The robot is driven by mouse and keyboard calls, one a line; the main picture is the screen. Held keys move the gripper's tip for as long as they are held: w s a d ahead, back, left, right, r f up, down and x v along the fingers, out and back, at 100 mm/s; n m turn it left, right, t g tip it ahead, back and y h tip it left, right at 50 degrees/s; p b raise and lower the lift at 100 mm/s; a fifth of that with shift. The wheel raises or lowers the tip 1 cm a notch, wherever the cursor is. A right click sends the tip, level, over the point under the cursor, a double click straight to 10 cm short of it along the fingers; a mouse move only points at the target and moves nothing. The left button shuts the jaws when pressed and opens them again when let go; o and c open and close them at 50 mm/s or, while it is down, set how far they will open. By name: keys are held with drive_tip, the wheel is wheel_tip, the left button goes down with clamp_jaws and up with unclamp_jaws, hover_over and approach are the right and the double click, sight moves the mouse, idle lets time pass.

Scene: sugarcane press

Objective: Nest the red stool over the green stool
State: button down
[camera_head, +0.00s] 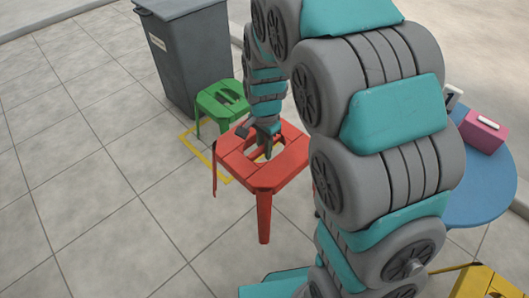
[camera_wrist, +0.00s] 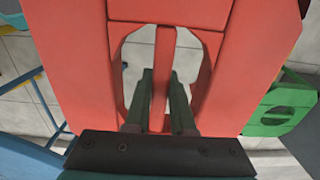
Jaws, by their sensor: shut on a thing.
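The red stool (camera_head: 284,178) is upright in my gripper, its seat facing up with a cut-out slot in the middle. My gripper (camera_head: 262,150) reaches into the seat opening from above. In the wrist view its two fingers (camera_wrist: 160,105) are shut on the central bar of the red seat (camera_wrist: 214,100). The green stool (camera_head: 222,102) stands upright on the floor behind and to the left of the red one, inside a yellow floor outline. Part of the green seat also shows at the right of the wrist view (camera_wrist: 283,108). The red stool hides part of the yellow outline.
A dark grey bin (camera_head: 185,55) stands right behind the green stool. A round blue table (camera_head: 485,190) with a pink box (camera_head: 484,131) is at the right. A yellow stool (camera_head: 480,283) is at the bottom right. The tiled floor at left is clear.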

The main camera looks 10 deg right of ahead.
drive_tip(key=shift+r+p, duration=1.65)
drive_tip(key=shift+r, duration=4)
drive_tip(key=shift+f, duration=0.1)
